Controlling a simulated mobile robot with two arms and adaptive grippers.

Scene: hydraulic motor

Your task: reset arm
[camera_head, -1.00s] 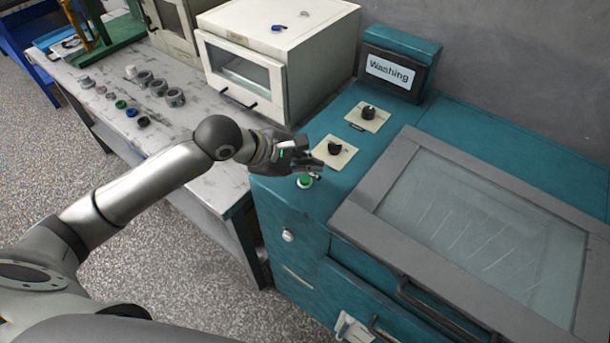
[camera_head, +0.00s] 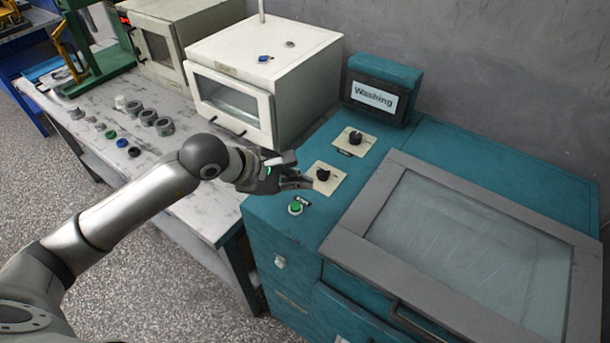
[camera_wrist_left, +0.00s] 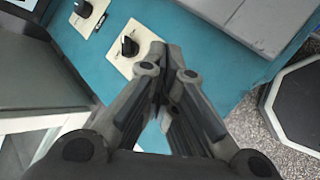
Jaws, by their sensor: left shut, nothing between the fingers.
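My left gripper (camera_head: 298,182) is shut and empty. In the head view its tips hang over the near left corner of the teal washing machine (camera_head: 468,153), beside the nearer black knob (camera_head: 323,174) and behind the green button (camera_head: 295,208). In the left wrist view the fingers (camera_wrist_left: 166,50) come together, with the nearer knob (camera_wrist_left: 130,46) just past the tips on the left and the other knob (camera_wrist_left: 83,8) farther off. Whether the fingers touch the panel cannot be told. My right gripper is not in view.
The machine's grey-framed glass lid (camera_head: 470,235) is closed on the right. The Washing sign (camera_head: 378,97) stands at its back. A white oven-like box (camera_head: 262,85) and several small rings and parts stand on the worn table (camera_head: 190,212) at left.

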